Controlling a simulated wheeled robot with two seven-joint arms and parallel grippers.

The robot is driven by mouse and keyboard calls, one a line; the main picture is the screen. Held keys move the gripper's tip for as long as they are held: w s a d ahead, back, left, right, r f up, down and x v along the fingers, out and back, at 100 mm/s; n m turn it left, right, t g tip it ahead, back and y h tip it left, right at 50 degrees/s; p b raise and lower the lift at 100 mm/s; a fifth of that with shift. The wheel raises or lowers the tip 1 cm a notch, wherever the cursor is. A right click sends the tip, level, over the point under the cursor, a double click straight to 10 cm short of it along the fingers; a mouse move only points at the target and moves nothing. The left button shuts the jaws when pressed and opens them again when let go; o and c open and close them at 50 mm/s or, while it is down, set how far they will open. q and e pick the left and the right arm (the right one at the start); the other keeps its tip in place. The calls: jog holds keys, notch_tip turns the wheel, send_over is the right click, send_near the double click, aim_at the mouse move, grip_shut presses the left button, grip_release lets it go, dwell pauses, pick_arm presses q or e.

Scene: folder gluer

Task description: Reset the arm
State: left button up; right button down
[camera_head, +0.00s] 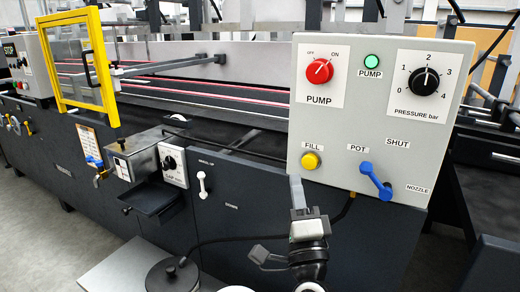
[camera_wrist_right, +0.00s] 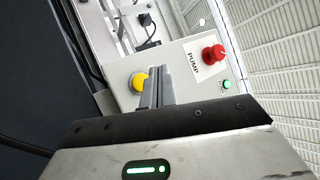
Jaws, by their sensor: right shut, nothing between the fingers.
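My right gripper (camera_head: 297,190) is in front of the lower left part of the grey control panel (camera_head: 345,130), with its fingers pointing up. It is shut and empty. In the right wrist view its closed fingers (camera_wrist_right: 157,85) stand beside the yellow FILL button (camera_wrist_right: 138,82); I cannot tell whether they touch the panel. The FILL button also shows in the head view (camera_head: 311,160), just above and right of the fingertips. My left gripper is not in view.
The panel carries a red PUMP knob (camera_head: 319,72), a lit green lamp (camera_head: 372,61), a black pressure knob (camera_head: 424,81) and a blue lever (camera_head: 375,181). A yellow-framed guard (camera_head: 104,70) stands at left. A black round lid (camera_head: 172,275) with a hose lies below.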

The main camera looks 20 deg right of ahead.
pick_arm(q)
jog(key=p, duration=0.3)
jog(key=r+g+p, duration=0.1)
jog(key=p, duration=0.2)
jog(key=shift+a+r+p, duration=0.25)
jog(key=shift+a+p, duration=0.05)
pick_arm(e)
jog(key=s+a+f+n+g+y, duration=0.4)
jog(key=s+f+n+g, duration=0.2)
jog(key=s+f+n, duration=0.3)
jog(key=s+a+f+n+g+y, duration=0.5)
jog(key=s+f+n+g, duration=0.2)
jog(key=f+n, duration=0.5)
jog(key=shift+s+a+f+n, duration=0.3)
jog(key=shift+s, duration=0.75)
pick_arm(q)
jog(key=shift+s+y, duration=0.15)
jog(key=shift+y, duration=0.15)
pick_arm(e)
jog(key=shift+d+y, duration=0.1)
jog(key=shift+y, duration=0.2)
